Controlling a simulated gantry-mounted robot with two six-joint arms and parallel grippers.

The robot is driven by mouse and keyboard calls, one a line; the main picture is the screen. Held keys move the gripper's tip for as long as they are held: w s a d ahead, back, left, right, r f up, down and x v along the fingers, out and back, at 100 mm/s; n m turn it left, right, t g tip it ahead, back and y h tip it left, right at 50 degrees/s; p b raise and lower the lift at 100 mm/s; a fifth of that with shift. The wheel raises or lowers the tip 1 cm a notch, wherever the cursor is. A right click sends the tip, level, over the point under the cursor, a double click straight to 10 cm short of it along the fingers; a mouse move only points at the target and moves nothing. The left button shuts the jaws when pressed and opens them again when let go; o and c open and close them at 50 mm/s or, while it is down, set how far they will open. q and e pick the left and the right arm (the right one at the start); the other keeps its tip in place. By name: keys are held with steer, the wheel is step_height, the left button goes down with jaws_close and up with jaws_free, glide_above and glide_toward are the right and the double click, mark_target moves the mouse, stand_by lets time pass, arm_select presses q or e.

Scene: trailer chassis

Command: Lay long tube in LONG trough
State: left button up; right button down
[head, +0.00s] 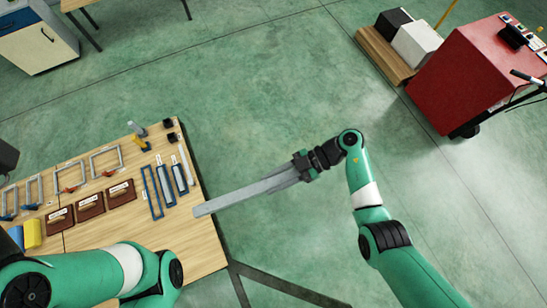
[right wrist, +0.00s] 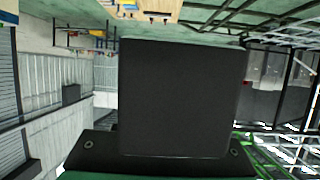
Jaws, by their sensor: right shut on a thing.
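A long grey square tube (head: 245,193) is in the head view. My right gripper (head: 305,167) is shut on its right end. The tube points left, and its free end overlaps the right edge of the wooden table in the picture. I cannot tell the height between them. My left arm shows at the lower left, but its gripper is out of view. No trough marked LONG can be made out. In the right wrist view a large dark block-shaped surface (right wrist: 180,97) hides the middle, and the fingertips and tube do not show.
The wooden table (head: 205,245) holds clamps (head: 105,162), brown-handled blocks (head: 90,206), narrow blue items (head: 165,186) and a yellow block (head: 32,233). Dark beams (head: 285,288) cross the floor below. A red cabinet (head: 480,70) stands upper right. The green floor between is clear.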

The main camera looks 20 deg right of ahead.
arm_select(q)
steer(key=shift+s+d+r+m+t+h, duration=0.3)
steer(key=shift+s+d+r+t+h, duration=0.1)
steer(key=shift+s+d+r+h, duration=0.7)
steer(key=shift+r, duration=0.1)
